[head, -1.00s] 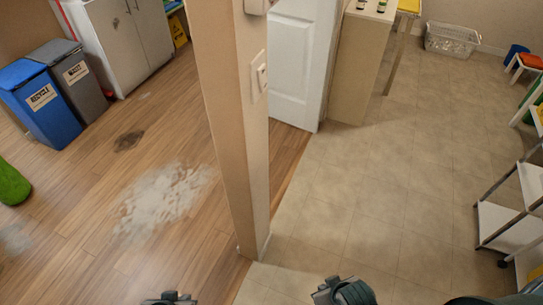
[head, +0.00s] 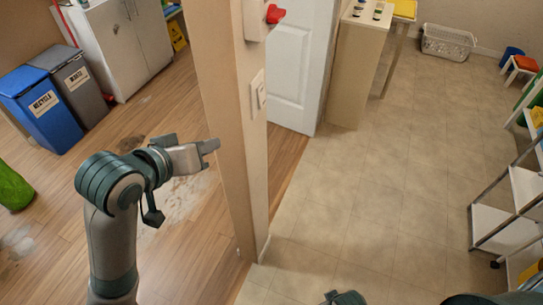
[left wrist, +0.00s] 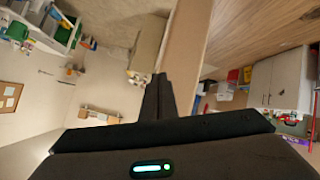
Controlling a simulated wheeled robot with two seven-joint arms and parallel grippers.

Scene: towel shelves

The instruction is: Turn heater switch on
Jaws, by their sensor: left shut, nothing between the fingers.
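A white box with a red knob (head: 274,13) is on the narrow wall end at the top of the head view. Lower on the same wall end is a pale switch plate (head: 258,94). I cannot tell from any label which one is the heater switch. My left gripper (head: 211,147) is raised beside the left face of the wall, below and left of both. Its fingers are shut and empty, and they also show in the left wrist view (left wrist: 158,97). Part of my right arm shows at the bottom edge of the head view; its fingers cannot be made out.
The wall end (head: 232,170) stands between the wood floor and the tiled floor. A white door (head: 291,75) and a beige cabinet (head: 352,75) are behind it. A shelf rack (head: 497,225) stands at the right. The tiled floor (head: 370,200) is clear.

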